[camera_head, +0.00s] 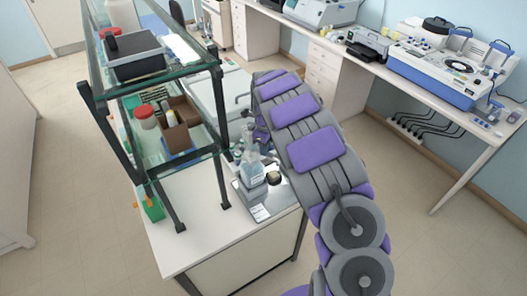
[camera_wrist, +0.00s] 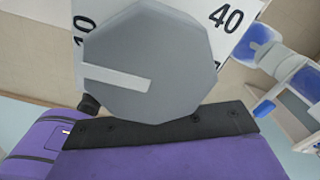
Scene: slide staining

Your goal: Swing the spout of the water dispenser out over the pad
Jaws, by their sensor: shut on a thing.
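In the wrist view my gripper (camera_wrist: 165,125) shows as a purple body with a black strip along its edge. A grey eight-sided knob (camera_wrist: 150,60) with a white pointer bar meets this strip, and my gripper appears shut on it. Behind the knob is a white dial face (camera_wrist: 232,20) with the number 40 and part of another number. In the head view my own arm hides my gripper. I cannot make out the water dispenser's spout or the pad for certain in either view.
A clear bottle (camera_head: 252,172) stands on a grey tray (camera_head: 258,209) on the white bench (camera_head: 205,225). Left of it, a glass-shelved rack (camera_head: 150,90) rises over the bench. A blue-and-white machine (camera_head: 435,78) stands on the far-right counter. Floor is clear at the left and right.

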